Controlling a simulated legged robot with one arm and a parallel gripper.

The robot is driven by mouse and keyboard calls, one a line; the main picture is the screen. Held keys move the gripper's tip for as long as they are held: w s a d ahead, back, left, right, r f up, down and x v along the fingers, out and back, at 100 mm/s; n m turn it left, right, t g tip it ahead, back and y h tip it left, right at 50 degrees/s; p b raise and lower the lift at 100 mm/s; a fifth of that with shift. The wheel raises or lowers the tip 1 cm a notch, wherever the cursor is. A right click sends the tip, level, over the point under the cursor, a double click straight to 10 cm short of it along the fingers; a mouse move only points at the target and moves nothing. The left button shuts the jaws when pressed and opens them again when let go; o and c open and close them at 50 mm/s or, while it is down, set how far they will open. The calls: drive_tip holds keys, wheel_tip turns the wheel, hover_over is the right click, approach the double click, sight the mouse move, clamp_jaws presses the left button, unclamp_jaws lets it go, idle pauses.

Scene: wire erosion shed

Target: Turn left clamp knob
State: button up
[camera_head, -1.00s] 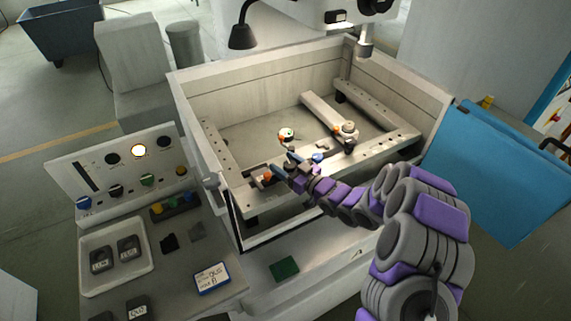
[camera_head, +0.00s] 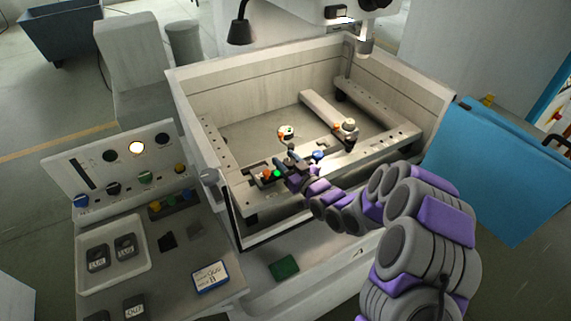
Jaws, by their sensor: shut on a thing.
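The left clamp (camera_head: 266,175) sits on the front rail of the machine's open tank, with an orange part and a bright green spot (camera_head: 278,173) beside it. My gripper (camera_head: 286,159) reaches in from the right and is shut at this clamp. The left clamp knob is mostly hidden by the jaws, and its angle cannot be told. A similar right clamp (camera_head: 350,127) with a pale round knob stands farther right, apart from my gripper.
The tank walls (camera_head: 195,120) surround the rails. A small blue part (camera_head: 317,156) lies close to my gripper, and a round white part (camera_head: 286,132) is behind it. A control panel (camera_head: 115,165) and tray (camera_head: 140,235) are at left; a blue panel (camera_head: 500,170) is at right.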

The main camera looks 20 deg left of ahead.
drive_tip(key=shift+w+r+m+t+h, duration=0.1)
drive_tip(key=shift+m+t+h, duration=0.3)
drive_tip(key=shift+t, duration=0.1)
drive_tip(key=o, duration=1)
drive_tip(key=p+v, duration=0.7)
drive_tip(key=v, duration=1)
drive_tip(key=shift+d, duration=0.2)
